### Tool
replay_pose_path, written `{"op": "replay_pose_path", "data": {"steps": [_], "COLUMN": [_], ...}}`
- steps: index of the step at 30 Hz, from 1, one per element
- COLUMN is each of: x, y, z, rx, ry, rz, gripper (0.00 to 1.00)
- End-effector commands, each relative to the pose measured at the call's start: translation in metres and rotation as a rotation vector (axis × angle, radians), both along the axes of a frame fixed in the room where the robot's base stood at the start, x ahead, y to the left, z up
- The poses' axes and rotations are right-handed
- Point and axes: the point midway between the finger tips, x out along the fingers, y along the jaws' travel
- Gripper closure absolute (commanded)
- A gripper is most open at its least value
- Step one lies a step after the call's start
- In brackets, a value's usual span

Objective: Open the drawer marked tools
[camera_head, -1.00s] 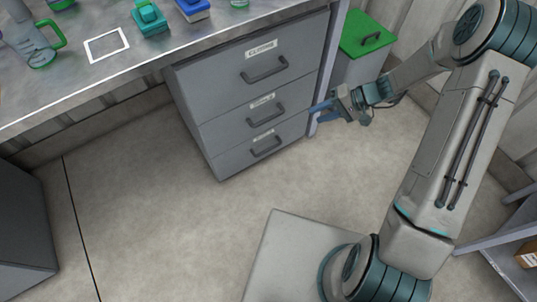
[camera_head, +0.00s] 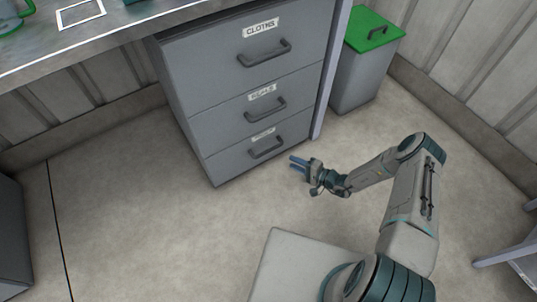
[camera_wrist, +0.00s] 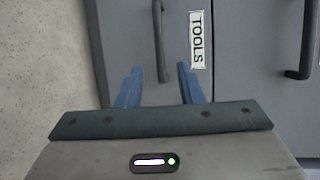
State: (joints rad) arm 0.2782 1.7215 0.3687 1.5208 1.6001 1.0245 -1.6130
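A grey three-drawer cabinet (camera_head: 180,100) stands under the bench. In the wrist view the TOOLS label (camera_wrist: 197,40) sits beside a dark bar handle (camera_wrist: 159,40). This is the bottom drawer (camera_head: 225,163), closed, whose small label is unreadable in the head view; its handle also shows there (camera_head: 266,147). My gripper (camera_head: 294,161) is open and empty, to the right of and slightly below that handle, apart from it. In the wrist view its blue fingers (camera_wrist: 160,68) appear on either side of the handle's near end.
The middle drawer handle (camera_head: 265,110) and top CLOTHS drawer (camera_head: 240,65) are above, both closed. A grey bin with a green lid (camera_head: 368,38) stands right of the bench leg (camera_head: 330,80). The floor in front of the cabinet is clear.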

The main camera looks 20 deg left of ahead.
Motion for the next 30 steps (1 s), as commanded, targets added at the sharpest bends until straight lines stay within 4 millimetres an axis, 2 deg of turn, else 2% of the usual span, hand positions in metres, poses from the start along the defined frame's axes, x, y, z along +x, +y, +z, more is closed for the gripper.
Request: {"op": "replay_pose_path", "data": {"steps": [5,15,21,25,30], "x": [0.004,0.024,0.034,0.038,0.04], "y": [0.015,0.081,0.113,0.124,0.129], "z": [-0.008,-0.022,-0.027,-0.028,-0.027], "rx": [0.002,0.002,0.001,0.001,0.001], "ry": [0.0,0.0,-0.002,0.0,0.001], "rz": [-0.005,-0.001,-0.002,-0.003,-0.004], "gripper": [0.66,0.66,0.66,0.66,0.66]}}
